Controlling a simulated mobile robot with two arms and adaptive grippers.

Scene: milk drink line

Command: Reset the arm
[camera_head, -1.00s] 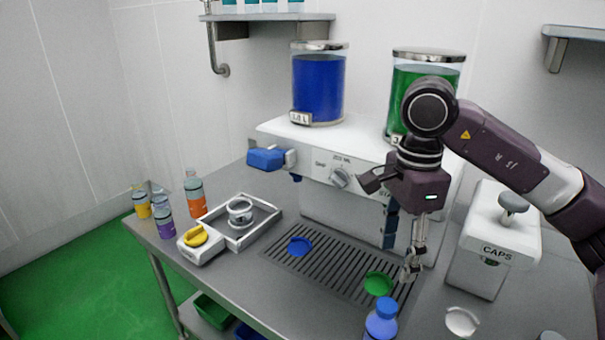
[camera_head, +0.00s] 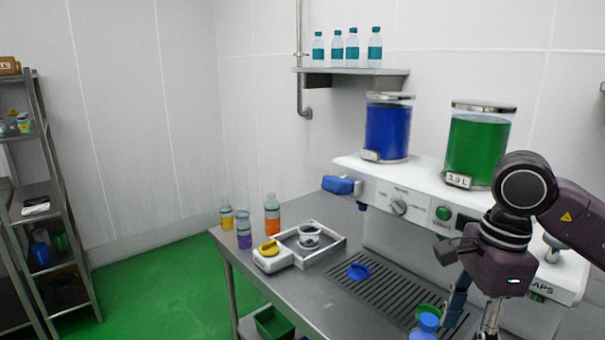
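My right gripper (camera_head: 491,318) hangs pointing down at the lower right, in front of the dispenser (camera_head: 372,190). Its fingertips are cut off by the bottom edge, so I cannot see whether it is open or holds anything. Its dark purple arm comes in from the right edge. My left gripper is not in view.
A blue-capped bottle (camera_head: 427,325) and a green cap (camera_head: 429,311) are close left of the gripper. A blue cap (camera_head: 358,271) lies on the drip grate. A scale (camera_head: 272,258), a tray (camera_head: 331,254) and small bottles stand left. A shelving rack (camera_head: 60,219) is far left.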

